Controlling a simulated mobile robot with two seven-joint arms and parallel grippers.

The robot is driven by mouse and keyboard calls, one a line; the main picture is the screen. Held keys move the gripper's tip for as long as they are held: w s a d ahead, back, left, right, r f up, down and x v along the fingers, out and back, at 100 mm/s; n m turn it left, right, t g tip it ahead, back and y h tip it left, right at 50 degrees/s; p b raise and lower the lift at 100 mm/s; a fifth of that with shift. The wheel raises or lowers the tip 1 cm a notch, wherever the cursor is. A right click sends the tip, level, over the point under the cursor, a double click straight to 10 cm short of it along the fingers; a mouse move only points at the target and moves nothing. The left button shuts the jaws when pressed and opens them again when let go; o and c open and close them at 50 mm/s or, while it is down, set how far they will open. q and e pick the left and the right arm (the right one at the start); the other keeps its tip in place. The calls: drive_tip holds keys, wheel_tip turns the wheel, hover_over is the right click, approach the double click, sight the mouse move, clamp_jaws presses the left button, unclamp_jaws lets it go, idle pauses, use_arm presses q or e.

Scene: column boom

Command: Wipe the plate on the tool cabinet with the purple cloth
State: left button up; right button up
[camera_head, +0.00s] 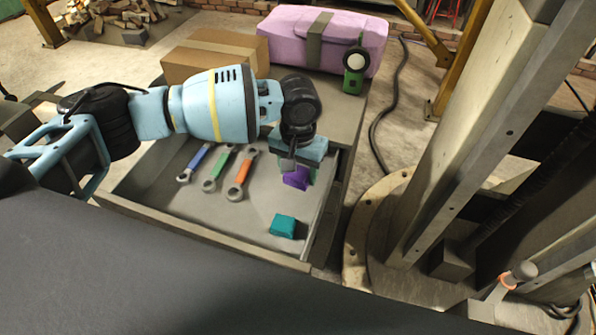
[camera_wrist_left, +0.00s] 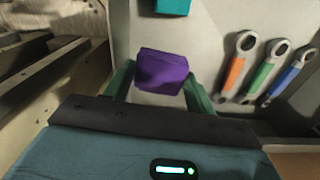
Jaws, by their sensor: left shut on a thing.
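My left gripper (camera_head: 298,176) is shut on the purple cloth (camera_head: 296,179), a small folded-looking block, above the right part of an open drawer. In the left wrist view the purple cloth (camera_wrist_left: 162,70) sits between the two green fingers. The tool cabinet (camera_head: 341,117) shows its grey top behind the drawer, partly hidden by my left arm. I cannot make out a plate in either view. My right gripper is not in view.
The drawer (camera_head: 262,215) holds blue, green and orange-handled wrenches (camera_head: 238,178) and a teal block (camera_head: 283,226). On the cabinet top are a cardboard box (camera_head: 205,58), a pink case (camera_head: 285,35) and a green item with a round dial (camera_head: 354,80). A cable (camera_head: 385,115) lies on the floor.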

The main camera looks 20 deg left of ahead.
use_arm(q)
drive_tip(key=o, duration=0.4)
drive_tip(key=shift+c, duration=1.4)
drive_tip(key=shift+s+a+r, duration=0.15)
drive_tip(key=shift+a+r, duration=0.1)
drive_tip(key=shift+a, duration=0.05)
drive_tip(key=shift+n, duration=0.8)
drive_tip(key=s+a+r, duration=0.2)
drive_tip(key=s, duration=0.1)
drive_tip(key=s+a+r, duration=0.2)
drive_tip(key=s+a, duration=0.1)
drive_tip(key=s+a+r, duration=0.2)
drive_tip(key=shift+s+a, duration=0.15)
drive_tip(key=shift+s, duration=0.25)
drive_tip(key=shift+w, duration=0.15)
